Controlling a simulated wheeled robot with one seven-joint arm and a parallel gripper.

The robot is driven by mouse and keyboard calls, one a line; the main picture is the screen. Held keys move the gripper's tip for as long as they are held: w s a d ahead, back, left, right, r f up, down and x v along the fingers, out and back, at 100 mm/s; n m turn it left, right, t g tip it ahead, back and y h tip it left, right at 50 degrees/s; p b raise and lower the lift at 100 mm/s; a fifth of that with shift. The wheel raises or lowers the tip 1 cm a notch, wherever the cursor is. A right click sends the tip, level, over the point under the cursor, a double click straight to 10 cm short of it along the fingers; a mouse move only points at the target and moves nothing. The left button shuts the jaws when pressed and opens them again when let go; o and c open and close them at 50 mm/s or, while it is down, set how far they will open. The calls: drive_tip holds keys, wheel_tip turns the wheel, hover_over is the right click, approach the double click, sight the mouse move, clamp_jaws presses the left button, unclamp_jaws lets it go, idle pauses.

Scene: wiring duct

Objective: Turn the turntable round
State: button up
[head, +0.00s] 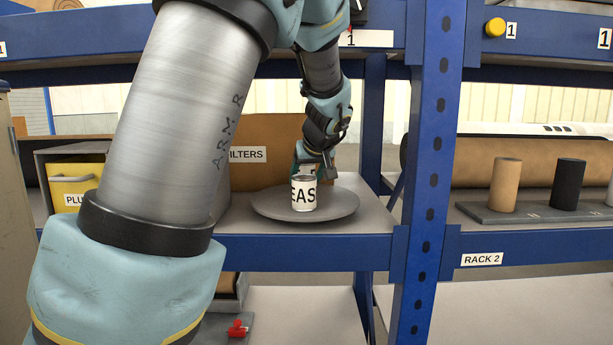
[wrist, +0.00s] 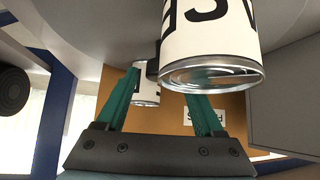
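The grey round turntable (head: 345,205) lies on the middle shelf; in the wrist view its underside-up disc (wrist: 90,25) fills the top, as that picture is inverted. A white can (head: 304,194) with black letters "EAS" stands upright on it. The can shows large in the wrist view (wrist: 210,40), close to the right finger. A second, smaller-looking can (wrist: 145,97) shows beyond the left finger; I cannot make it out in the head view. A small dark piece (wrist: 153,68) sits between the fingertips, its nature unclear. My gripper (wrist: 165,85) is open, low over the turntable behind the lettered can (head: 315,162).
A brown box labelled "FILTERS" (head: 270,135) stands behind the turntable. A yellow bin (head: 75,185) is at the left. A blue rack post (head: 433,170) stands at the right, with a tray of cylinders (head: 545,212) beyond it.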

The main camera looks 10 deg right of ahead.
clamp_jaws()
idle(0.3)
idle(0.9)
